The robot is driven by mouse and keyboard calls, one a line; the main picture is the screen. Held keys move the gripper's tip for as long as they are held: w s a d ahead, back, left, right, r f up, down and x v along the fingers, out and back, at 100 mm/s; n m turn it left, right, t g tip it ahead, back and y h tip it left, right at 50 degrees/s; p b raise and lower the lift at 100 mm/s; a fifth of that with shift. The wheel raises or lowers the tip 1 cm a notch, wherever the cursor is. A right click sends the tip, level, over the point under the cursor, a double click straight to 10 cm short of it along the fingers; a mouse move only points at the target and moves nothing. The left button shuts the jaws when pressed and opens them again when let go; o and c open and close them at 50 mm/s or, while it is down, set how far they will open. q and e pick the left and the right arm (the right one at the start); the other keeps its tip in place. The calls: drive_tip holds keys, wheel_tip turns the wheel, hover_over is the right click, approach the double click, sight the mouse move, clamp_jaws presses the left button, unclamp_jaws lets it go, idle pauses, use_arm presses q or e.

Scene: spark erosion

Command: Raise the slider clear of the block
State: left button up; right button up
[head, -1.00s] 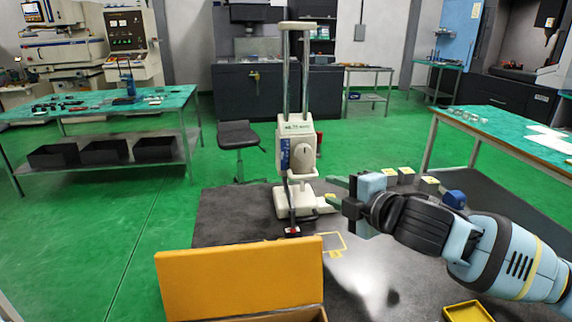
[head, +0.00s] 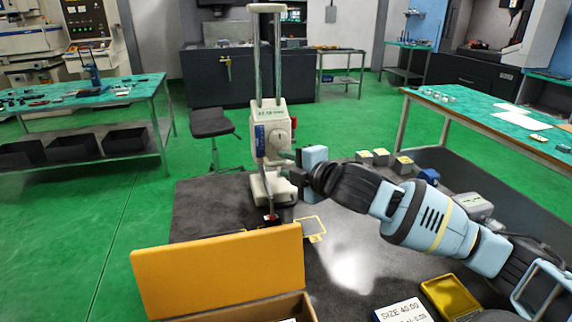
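The slider (head: 270,127) is a cream box with a blue strip and a round knob on its front. It sits low on two upright metal columns (head: 256,55) of a gauge with a cream base (head: 263,188). I cannot make out the block under it; a small red-topped part (head: 270,219) shows in front of the base. My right gripper (head: 291,168) is just right of and below the slider, in front of the base in the picture. Its fingers are small and dark, so their gap and any contact are unclear. My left gripper is out of view.
An open yellow case (head: 218,270) stands in front of the gauge. Several small blocks (head: 381,157) lie on the dark surface behind my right arm. A yellow tray (head: 452,297) and a "SIZE" card (head: 403,311) are at the lower right.

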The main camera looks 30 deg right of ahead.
drive_tip(key=shift+w+a+f, duration=0.1)
drive_tip(key=shift+w, duration=0.3)
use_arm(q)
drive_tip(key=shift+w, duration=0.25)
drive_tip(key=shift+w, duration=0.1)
use_arm(e)
clamp_jaws()
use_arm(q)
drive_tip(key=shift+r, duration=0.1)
